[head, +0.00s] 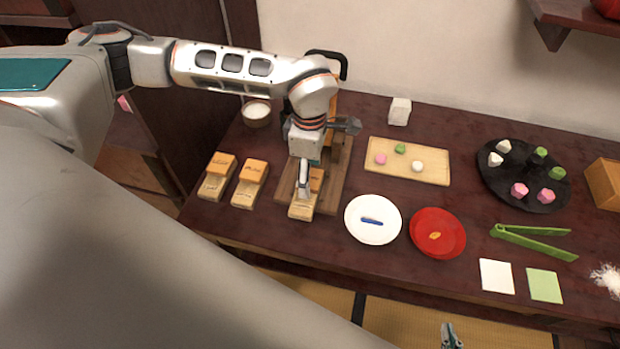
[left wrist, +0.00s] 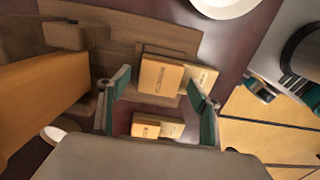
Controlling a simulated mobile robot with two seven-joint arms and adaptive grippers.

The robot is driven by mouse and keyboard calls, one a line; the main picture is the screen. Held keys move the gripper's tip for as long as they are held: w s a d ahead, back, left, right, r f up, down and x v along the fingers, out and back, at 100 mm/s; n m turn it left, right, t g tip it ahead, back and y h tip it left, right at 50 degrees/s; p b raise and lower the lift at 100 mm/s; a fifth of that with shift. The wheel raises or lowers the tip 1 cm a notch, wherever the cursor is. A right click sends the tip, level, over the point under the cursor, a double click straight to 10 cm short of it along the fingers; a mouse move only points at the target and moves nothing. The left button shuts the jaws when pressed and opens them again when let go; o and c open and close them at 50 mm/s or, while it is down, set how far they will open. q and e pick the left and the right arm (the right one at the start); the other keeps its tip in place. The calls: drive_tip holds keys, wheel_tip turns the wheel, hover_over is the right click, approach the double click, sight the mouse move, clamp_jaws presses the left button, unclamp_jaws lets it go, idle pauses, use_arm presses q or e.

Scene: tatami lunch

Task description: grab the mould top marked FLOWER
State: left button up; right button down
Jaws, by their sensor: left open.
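Several wooden moulds with orange-brown tops stand on the dark table. The left mould top (head: 222,164) and middle mould top (head: 255,171) sit on paler bases. The right mould top (head: 316,180) is partly hidden by my left gripper (head: 305,188), which is above it. The markings are too small to read, so I cannot tell which is FLOWER. In the left wrist view, a mould top (left wrist: 160,76) lies between the open, teal-padded fingers, with no clear contact. Another mould top (left wrist: 146,127) shows nearer the wrist. My right gripper (head: 450,337) shows only partly at the bottom edge.
A wooden board (head: 331,190) lies under and beside the right mould. A white plate (head: 372,233) and a red plate (head: 449,246) stand to its right. A white cup (head: 257,114) is behind. A sweets tray (head: 437,173) and green tongs (head: 535,241) are further right.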

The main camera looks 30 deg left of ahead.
use_arm(q)
drive_tip(key=shift+f, duration=0.1)
drive_tip(key=c, duration=1.1)
